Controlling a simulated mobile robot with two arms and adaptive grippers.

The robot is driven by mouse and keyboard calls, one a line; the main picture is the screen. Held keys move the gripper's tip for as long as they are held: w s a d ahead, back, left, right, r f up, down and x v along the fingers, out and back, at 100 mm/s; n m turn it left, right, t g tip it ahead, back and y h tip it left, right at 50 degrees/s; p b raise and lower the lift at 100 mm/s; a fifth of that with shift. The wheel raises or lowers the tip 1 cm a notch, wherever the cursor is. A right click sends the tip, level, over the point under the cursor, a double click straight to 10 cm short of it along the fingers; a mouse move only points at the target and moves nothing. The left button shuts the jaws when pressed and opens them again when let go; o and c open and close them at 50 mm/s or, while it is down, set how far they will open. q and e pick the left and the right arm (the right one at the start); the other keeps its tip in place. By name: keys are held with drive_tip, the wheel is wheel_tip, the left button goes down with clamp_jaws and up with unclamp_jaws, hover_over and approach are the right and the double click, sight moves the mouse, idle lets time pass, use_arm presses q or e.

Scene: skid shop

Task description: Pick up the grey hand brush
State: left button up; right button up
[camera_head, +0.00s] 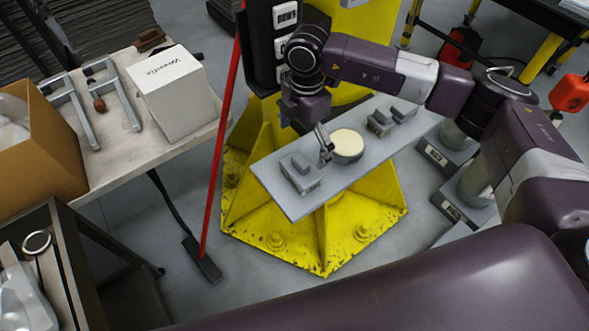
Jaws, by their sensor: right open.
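No thing here is clearly a grey hand brush. A grey blocky piece with a smaller raised part (300,174) lies on the left end of a grey shelf plate (292,205). I cannot tell whether it is the brush. Similar grey pieces (381,123) lie towards the plate's right end. A round cream disc (347,145) lies between them. My right gripper (325,156) is open and points down over the plate, between the left grey piece and the disc. It seems to hold nothing, and I cannot tell whether it touches anything. My left gripper is not in view.
The plate is in front of a yellow post with a flared yellow base (335,225). A red-handled floor tool (222,125) leans beside it. A table at left bears a white box (172,95), clamps and a cardboard box (35,150).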

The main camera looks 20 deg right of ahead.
sight(301, 161)
drive_tip(key=f, duration=0.1)
drive_tip(key=f+b, duration=0.1)
drive_tip(key=shift+s+d+f, duration=0.1)
drive_tip(key=shift+d+f, duration=0.2)
drive_tip(key=shift+f, duration=0.05)
drive_tip(key=f+b, duration=0.2)
drive_tip(key=f, duration=0.1)
drive_tip(key=a+f, duration=0.1)
drive_tip(key=f, duration=0.1)
drive_tip(key=shift+s+a+b, duration=0.1)
drive_tip(key=shift+s+b, duration=0.3)
drive_tip(key=shift+c, duration=0.3)
drive_tip(key=shift+r, duration=0.1)
drive_tip(key=c, duration=1.2)
